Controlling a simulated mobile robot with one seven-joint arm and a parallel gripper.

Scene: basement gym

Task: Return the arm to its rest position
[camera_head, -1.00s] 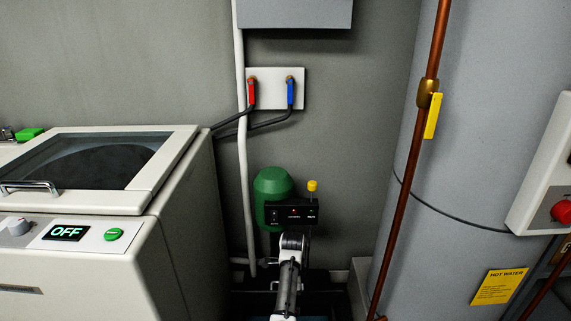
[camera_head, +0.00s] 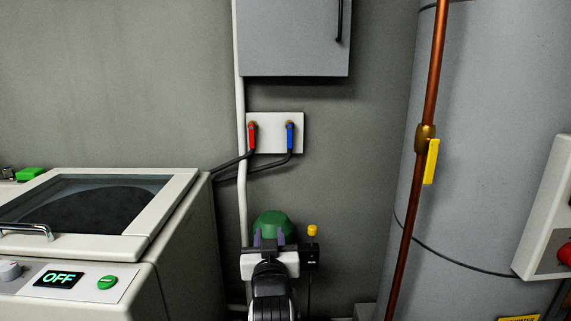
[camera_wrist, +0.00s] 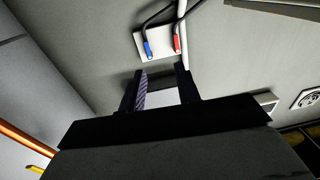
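My gripper (camera_head: 269,236) is in the lower middle of the head view, with my arm below it. Its two dark fingers point up and stand apart, with nothing seen gripped. In the wrist view my gripper (camera_wrist: 162,75) also shows its fingers apart, pointing toward the wall. A pale patch shows between them there; I cannot tell what it is.
A white valve plate (camera_head: 272,144) and grey cabinet (camera_head: 292,40) are above. A washer (camera_head: 190,239) stands left; a copper pipe (camera_head: 409,219) and grey cylinder (camera_head: 480,180) stand right.

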